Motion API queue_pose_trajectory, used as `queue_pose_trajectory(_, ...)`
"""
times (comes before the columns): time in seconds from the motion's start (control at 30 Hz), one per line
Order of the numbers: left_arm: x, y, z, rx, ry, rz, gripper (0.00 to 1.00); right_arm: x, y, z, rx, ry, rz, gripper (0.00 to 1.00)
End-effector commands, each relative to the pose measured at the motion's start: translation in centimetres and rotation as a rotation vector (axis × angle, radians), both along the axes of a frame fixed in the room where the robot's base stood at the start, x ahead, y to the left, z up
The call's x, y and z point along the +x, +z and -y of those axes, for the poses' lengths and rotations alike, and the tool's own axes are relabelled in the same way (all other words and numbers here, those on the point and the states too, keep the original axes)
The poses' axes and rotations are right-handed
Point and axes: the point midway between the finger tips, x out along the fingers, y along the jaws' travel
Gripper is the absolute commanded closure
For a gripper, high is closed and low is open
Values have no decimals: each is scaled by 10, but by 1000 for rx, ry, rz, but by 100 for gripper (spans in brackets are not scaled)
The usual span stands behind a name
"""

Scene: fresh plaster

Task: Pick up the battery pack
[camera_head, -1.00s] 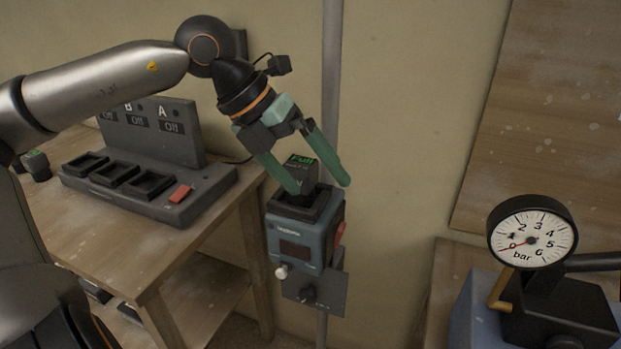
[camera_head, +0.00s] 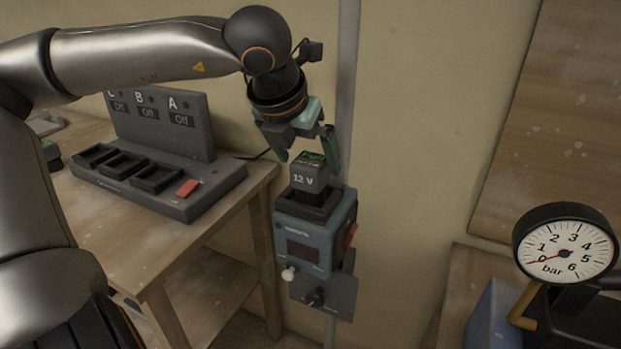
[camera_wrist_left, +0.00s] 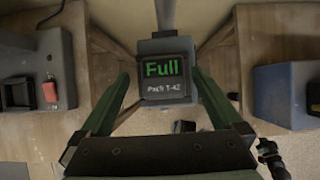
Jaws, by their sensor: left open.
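The battery pack (camera_head: 309,174) is a dark grey block marked 12 V. It stands upright in the top socket of a blue-grey device (camera_head: 316,236) on a pole. In the left wrist view its top (camera_wrist_left: 167,83) reads "Full" in green and "Pack T-42". My left gripper (camera_head: 309,160) is open, pointing down just above the pack. In the left wrist view its green fingers (camera_wrist_left: 164,95) lie to either side of the pack, with gaps showing. My right gripper is not in view.
A charger with several empty bays (camera_head: 154,179) and a red switch sits on a wooden table (camera_head: 150,243) at left. A pressure gauge (camera_head: 566,254) stands at lower right. The wall behind the device is close.

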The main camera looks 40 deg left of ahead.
Motion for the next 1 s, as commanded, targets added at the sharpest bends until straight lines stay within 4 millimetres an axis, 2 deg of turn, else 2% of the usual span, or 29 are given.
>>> queue_pose_trajectory(0.3,20,-35,-2,-4,0,-5,0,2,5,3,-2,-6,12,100)
queue_pose_trajectory(0.63,23,-40,-3,-2,0,0,0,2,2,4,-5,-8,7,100)
queue_pose_trajectory(1.0,23,-39,-3,-3,0,-1,42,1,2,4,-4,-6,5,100)
